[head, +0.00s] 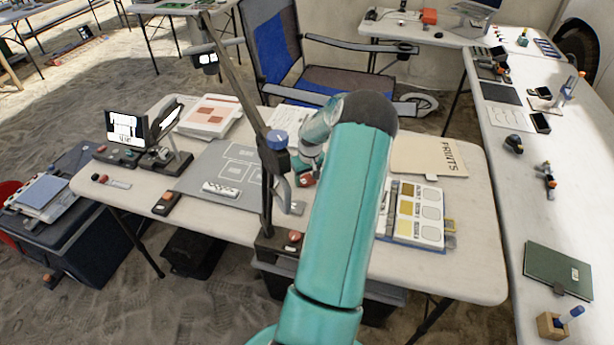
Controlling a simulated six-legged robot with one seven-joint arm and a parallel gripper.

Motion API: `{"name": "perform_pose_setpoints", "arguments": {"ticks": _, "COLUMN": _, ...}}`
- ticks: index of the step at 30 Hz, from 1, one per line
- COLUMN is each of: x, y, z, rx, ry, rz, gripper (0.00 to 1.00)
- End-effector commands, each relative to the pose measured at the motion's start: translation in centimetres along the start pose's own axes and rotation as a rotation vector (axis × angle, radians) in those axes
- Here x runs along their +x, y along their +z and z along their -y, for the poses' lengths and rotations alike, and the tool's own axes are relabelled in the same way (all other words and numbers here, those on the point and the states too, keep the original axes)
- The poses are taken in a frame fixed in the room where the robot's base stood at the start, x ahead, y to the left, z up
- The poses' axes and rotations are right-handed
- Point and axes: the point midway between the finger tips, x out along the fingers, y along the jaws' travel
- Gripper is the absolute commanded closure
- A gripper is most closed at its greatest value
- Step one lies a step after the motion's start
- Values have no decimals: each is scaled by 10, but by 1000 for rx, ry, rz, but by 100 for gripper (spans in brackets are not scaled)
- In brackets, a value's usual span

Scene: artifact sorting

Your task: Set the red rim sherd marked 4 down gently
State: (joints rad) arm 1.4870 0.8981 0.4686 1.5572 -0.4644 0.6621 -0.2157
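My teal arm reaches from the bottom over the table, and its wrist bends down near the right side of the grey mat (213,170). My gripper (308,171) is small and partly hidden behind my arm and the lamp-like stand. A small dark red piece (307,181) shows just under it; it may be the red rim sherd, but no number 4 can be read. I cannot tell whether the fingers are closed on it or whether it touches the mat. The mat carries white outlined rectangles and a black-and-white scale bar (221,189).
A tilted pole on a stand (275,243) rises close left of my gripper.

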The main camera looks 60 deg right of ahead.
Motion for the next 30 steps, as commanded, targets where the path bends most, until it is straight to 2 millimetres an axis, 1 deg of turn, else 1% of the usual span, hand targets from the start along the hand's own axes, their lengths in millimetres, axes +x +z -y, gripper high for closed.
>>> {"name": "perform_pose_setpoints", "arguments": {"ticks": 1, "x": 0, "y": 0, "z": 0, "rx": 0, "ry": 0, "rz": 0, "gripper": 35}}
{"name": "perform_pose_setpoints", "arguments": {"ticks": 3, "x": 0, "y": 0, "z": 0, "rx": 0, "ry": 0, "rz": 0, "gripper": 25}}
{"name": "perform_pose_setpoints", "arguments": {"ticks": 11, "x": -1, "y": 0, "z": 0, "rx": 0, "ry": 0, "rz": 0, "gripper": 25}}
{"name": "perform_pose_setpoints", "arguments": {"ticks": 14, "x": -6, "y": 0, "z": 0, "rx": 0, "ry": 1, "rz": 0, "gripper": 25}}
{"name": "perform_pose_setpoints", "arguments": {"ticks": 17, "x": -18, "y": -1, "z": -1, "rx": 0, "ry": 2, "rz": -1, "gripper": 25}}
{"name": "perform_pose_setpoints", "arguments": {"ticks": 20, "x": -37, "y": -1, "z": -1, "rx": 0, "ry": 4, "rz": -2, "gripper": 25}}
{"name": "perform_pose_setpoints", "arguments": {"ticks": 27, "x": -90, "y": -1, "z": -1, "rx": 0, "ry": 4, "rz": -2, "gripper": 25}}
{"name": "perform_pose_setpoints", "arguments": {"ticks": 30, "x": -106, "y": -1, "z": -1, "rx": 1, "ry": 3, "rz": -2, "gripper": 25}}
